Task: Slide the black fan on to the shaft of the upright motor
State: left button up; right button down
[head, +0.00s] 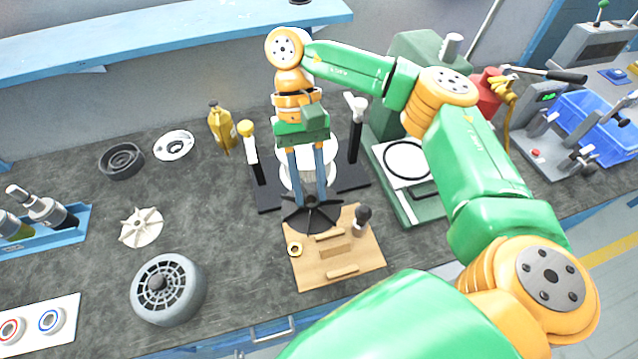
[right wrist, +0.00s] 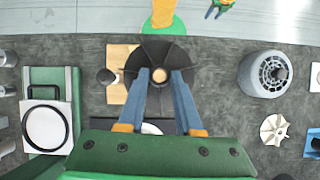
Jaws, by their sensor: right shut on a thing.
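My right gripper (head: 312,195) is shut on the black fan (head: 311,214), pointing down. The fan is roughly level, over the back part of a wooden board (head: 358,268); I cannot tell how high above it. In the right wrist view the fan (right wrist: 157,50) sits between the two blue fingertips (right wrist: 160,78), its round hub bore facing the camera. The upright motor (head: 178,300) is a grey ribbed housing standing on the bench, left of the fan and apart from it. It also shows in the right wrist view (right wrist: 265,75). My left gripper (right wrist: 218,8) shows small at that view's top edge.
The board carries wooden blocks, a brass ring (head: 294,249) and a dark knob (head: 363,216). A pale impeller (head: 141,228) lies behind the motor. Bench between board and motor is clear.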

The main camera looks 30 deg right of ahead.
aim_at(292, 190)
jog(key=w+m+y, duration=0.1)
jog(key=m, duration=0.1)
jog(key=w+m+t, duration=0.1)
jog(key=m, duration=0.1)
jog(key=w+m+y, duration=0.1)
jog(key=w+m, duration=0.1)
jog(key=shift+a+r+t+y+p, duration=0.15)
jog(key=shift+a+t+y+p, duration=0.1)
jog(key=shift+t+y+p, duration=0.05)
jog(key=w+d+r+m+t+h+p, duration=0.1)
jog(key=w+d+m+t, duration=0.3)
jog(key=m, duration=0.7)
jog(key=w+d+r+m+t+h, duration=0.1)
jog(key=w+d+r+m+t, duration=0.2)
jog(key=w+d+m+t, duration=0.2)
jog(key=w+m, duration=0.3)
jog(key=m, duration=0.4)
jog(key=shift+w+d+r+h+p, duration=0.15)
jog(key=shift+d+r+h+p, duration=0.15)
jog(key=shift+r+h+p, duration=0.1)
notch_tip(292, 190, down, 5)
jog(key=b, duration=0.4)
jog(key=shift+f, duration=0.1)
jog(key=shift+f+b, duration=0.3)
jog(key=shift+b, duration=0.2)
